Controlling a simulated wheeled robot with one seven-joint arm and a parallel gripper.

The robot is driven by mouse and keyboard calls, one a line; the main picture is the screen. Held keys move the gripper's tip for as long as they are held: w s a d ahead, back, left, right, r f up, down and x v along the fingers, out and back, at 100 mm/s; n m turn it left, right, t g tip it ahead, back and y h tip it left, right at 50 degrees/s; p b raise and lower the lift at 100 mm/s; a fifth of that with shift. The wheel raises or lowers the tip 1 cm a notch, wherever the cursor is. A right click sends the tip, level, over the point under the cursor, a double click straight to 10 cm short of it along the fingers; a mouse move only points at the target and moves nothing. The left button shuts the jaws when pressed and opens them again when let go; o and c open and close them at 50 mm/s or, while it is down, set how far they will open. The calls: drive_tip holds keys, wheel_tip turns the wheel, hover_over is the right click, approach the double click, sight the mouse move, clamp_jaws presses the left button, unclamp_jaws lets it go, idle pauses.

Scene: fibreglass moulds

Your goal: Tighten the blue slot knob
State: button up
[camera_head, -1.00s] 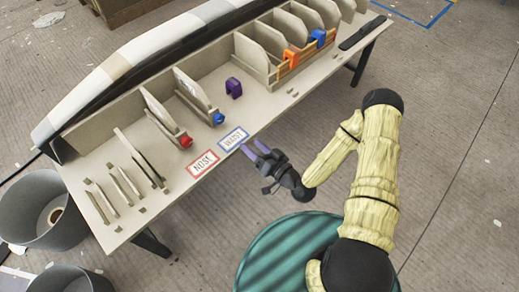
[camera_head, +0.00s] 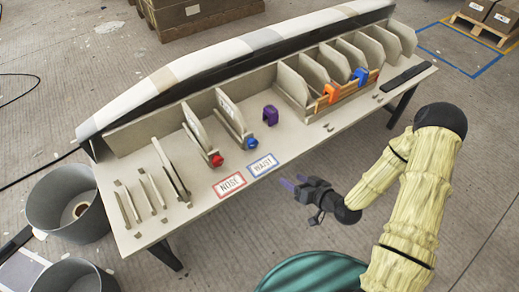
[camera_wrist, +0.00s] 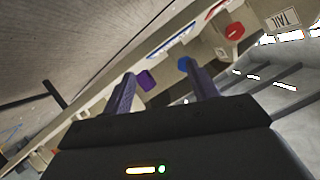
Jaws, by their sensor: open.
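The blue slot knob (camera_head: 251,143) sits at the front end of a slot between upright panels on the bench, behind the WAIST label (camera_head: 262,165). In the wrist view the blue knob (camera_wrist: 184,64) shows by the tip of the right finger, still some distance beyond it. My gripper (camera_head: 288,183) is open and empty, off the bench's front edge and in front of the WAIST label. In the wrist view its two purple fingers (camera_wrist: 163,82) are spread apart. Whether the knob is tight cannot be seen.
A red knob (camera_head: 216,159) sits left of the blue one, behind the NOSE label (camera_head: 230,184). A wooden tray (camera_head: 345,92) holds orange and blue pieces. Grey bins (camera_head: 68,203) stand on the floor at left.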

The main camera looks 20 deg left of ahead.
drive_tip(key=d+r+g+h, duration=0.2)
drive_tip(key=d+r+h, duration=0.6)
drive_tip(key=d, duration=0.4)
drive_tip(key=s+d+r+m+g+h, duration=0.1)
drive_tip(key=s+d+r+m, duration=0.1)
drive_tip(key=s+r, duration=0.3)
drive_tip(key=s+d+r+m+g+h, duration=0.1)
drive_tip(key=s+r+m, duration=0.3)
drive_tip(key=r, duration=0.4)
drive_tip(key=shift+s+d+r+g+h, duration=0.15)
drive_tip(key=shift+s+d+g+h, duration=0.3)
drive_tip(key=shift+d, duration=0.4)
